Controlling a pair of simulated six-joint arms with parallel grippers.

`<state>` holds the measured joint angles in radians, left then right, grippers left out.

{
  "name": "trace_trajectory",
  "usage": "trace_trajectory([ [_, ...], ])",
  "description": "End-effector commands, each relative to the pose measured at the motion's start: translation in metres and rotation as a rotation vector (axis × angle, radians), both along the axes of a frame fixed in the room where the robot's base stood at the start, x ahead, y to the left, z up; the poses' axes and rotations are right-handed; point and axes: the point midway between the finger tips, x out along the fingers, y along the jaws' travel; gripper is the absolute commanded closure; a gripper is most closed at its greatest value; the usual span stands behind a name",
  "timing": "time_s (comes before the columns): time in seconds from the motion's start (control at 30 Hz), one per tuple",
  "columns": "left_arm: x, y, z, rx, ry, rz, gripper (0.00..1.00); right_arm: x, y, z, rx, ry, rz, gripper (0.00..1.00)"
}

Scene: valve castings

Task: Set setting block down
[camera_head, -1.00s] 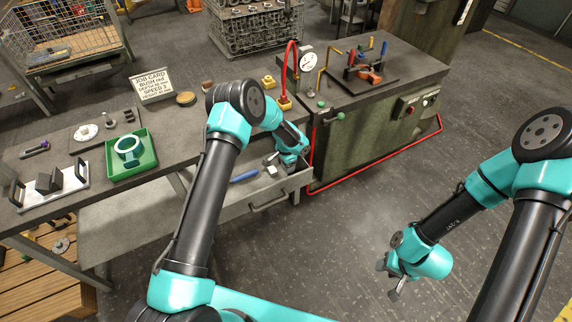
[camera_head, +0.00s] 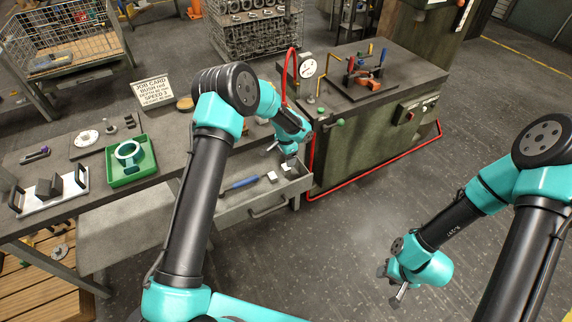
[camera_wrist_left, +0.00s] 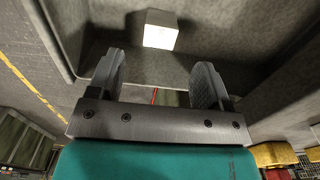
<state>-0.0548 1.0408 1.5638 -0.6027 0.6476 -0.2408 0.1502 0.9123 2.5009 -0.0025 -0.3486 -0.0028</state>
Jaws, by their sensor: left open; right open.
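The setting block appears to be the small pale block (camera_head: 286,168) in the open grey drawer (camera_head: 232,211), near the drawer's right end. In the left wrist view the pale block (camera_wrist_left: 160,30) lies on the drawer floor beyond the fingertips, apart from them. My left gripper (camera_head: 281,157) is above the drawer, open and empty; its two spread fingers (camera_wrist_left: 156,78) show in the wrist view. My right gripper (camera_head: 390,285) hangs over the floor at the right, open and empty.
A blue-handled tool (camera_head: 240,184) lies in the drawer, left of the block. The bench holds a green tray (camera_head: 146,172) with a ring, a plate with dark blocks (camera_head: 48,204) and a job card (camera_head: 154,90). A green machine cabinet (camera_head: 375,130) stands right of the drawer.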

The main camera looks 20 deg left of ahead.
Motion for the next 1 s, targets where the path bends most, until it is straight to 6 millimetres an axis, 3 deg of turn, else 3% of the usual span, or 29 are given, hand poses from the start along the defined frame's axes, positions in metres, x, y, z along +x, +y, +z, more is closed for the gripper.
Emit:
trace_trajectory([
  [0.2,0.001,0.0,0.044,0.0,-0.004,-0.001,0.28,0.0,0.0,0.0,0.0,0.0,0.0,0.57],
  [0.43,0.001,0.0,0.076,0.0,-0.003,-0.001,0.28,0.0,0.0,0.0,0.0,0.0,0.0,0.57],
  [1.0,0.0,0.0,0.083,0.0,-0.001,-0.001,0.28,0.0,0.0,0.0,0.0,0.0,0.0,0.57],
])
